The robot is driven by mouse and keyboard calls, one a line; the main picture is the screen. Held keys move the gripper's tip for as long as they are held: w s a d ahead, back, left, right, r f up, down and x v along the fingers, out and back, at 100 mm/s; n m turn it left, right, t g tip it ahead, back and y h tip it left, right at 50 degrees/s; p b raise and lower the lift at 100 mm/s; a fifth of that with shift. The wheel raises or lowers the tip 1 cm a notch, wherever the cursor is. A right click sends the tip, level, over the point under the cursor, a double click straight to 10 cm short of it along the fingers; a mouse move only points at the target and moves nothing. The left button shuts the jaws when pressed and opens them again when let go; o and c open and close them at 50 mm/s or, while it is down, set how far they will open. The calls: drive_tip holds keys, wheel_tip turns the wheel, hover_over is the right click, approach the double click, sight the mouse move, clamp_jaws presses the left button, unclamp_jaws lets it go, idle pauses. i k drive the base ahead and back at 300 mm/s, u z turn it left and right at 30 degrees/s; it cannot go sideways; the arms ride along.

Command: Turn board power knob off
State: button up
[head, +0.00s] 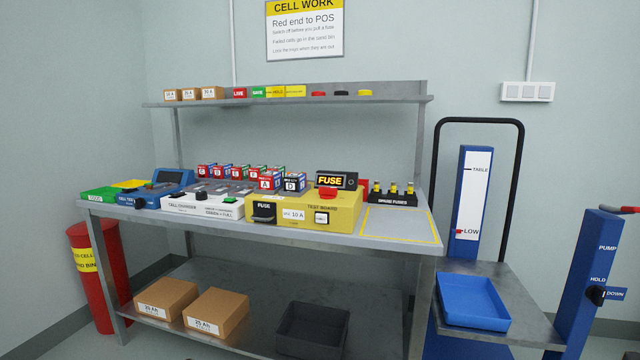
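The yellow test board (345,212) sits on the bench, right of centre. Its black display (330,180) reads FUSE in lit yellow letters. A small round dark part (351,182) is at the display's right end. A red part (327,193) stands on the board's top, below the display. The front face has a black fuse holder (264,213), a 10 A label (293,214) and a small white-framed part (321,218). Which of these is the power knob, and its setting, are too small to tell. My gripper is not in view.
A white cell charger (205,205) with cells stands left of the board, and a fuse rack (392,194) stands right. A yellow-outlined bench area (398,224) is clear. A lift cart with a blue tray (472,303) stands at right, with a blue pump post (592,280) beside it.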

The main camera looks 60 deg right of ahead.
sight(325, 192)
drive_tip(key=z, duration=0.5)
drive_tip(key=i, duration=0.65)
drive_tip(key=z, duration=0.7)
